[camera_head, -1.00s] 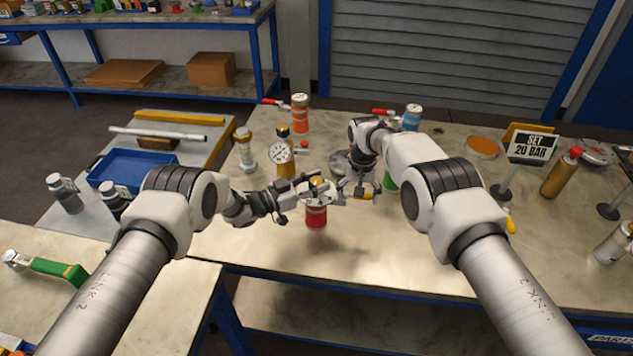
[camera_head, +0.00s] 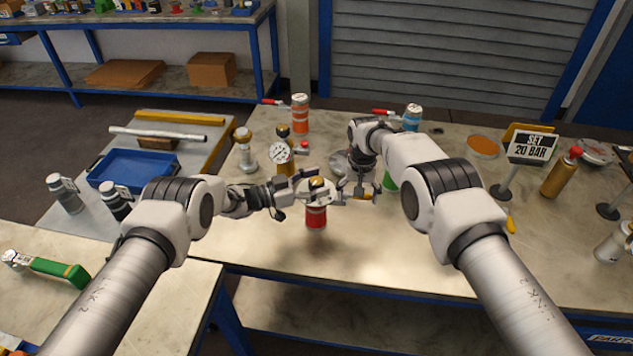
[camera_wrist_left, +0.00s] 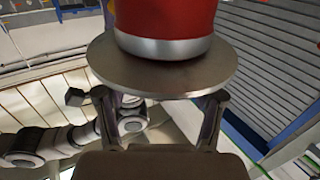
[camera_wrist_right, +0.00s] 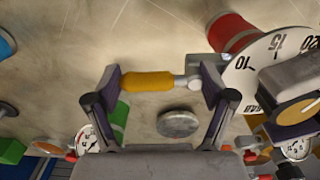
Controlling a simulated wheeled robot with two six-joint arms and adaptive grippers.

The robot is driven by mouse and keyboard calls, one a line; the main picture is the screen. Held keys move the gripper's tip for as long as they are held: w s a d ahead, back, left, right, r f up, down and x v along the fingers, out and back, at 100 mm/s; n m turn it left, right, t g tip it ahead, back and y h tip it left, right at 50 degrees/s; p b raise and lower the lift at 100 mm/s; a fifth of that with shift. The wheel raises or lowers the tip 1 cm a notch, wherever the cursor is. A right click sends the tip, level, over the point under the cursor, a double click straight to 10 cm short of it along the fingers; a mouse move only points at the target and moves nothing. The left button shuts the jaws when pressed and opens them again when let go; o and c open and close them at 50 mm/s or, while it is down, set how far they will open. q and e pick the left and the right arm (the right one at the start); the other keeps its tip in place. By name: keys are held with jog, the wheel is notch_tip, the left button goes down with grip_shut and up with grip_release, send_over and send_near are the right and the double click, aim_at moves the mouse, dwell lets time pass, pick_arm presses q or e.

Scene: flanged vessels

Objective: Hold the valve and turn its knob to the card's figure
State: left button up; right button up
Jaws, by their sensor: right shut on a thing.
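The valve is a red body (camera_head: 316,217) with a round dial plate marked with figures (camera_wrist_right: 285,55) and a brass knob (camera_head: 317,183) on top. A yellow side handle (camera_wrist_right: 147,82) sticks out from it. It seems to hang upright above the bench, its shadow lying apart below. My right gripper (camera_wrist_right: 160,85) is shut on the yellow handle. My left gripper (camera_head: 312,187) is at the knob. Its fingers (camera_wrist_left: 160,115) stand apart in the left wrist view, where the dial plate hides the knob. The card (camera_head: 531,148) reads SET 20 BAR.
A gauge fitting (camera_head: 281,154) stands close behind my left gripper. Orange (camera_head: 300,115) and blue (camera_head: 412,118) valves with red levers stand further back. A gold cylinder (camera_head: 560,175) is at the right and a blue tray (camera_head: 125,168) at the left. The bench front (camera_head: 390,250) is clear.

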pick_arm(q)
jog(key=shift+a, duration=0.1)
jog(key=v, duration=1.1)
jog(key=shift+a, duration=0.4)
jog(key=shift+s, duration=0.15)
dwell(0.6)
pick_arm(e)
jog(key=o, duration=1.7)
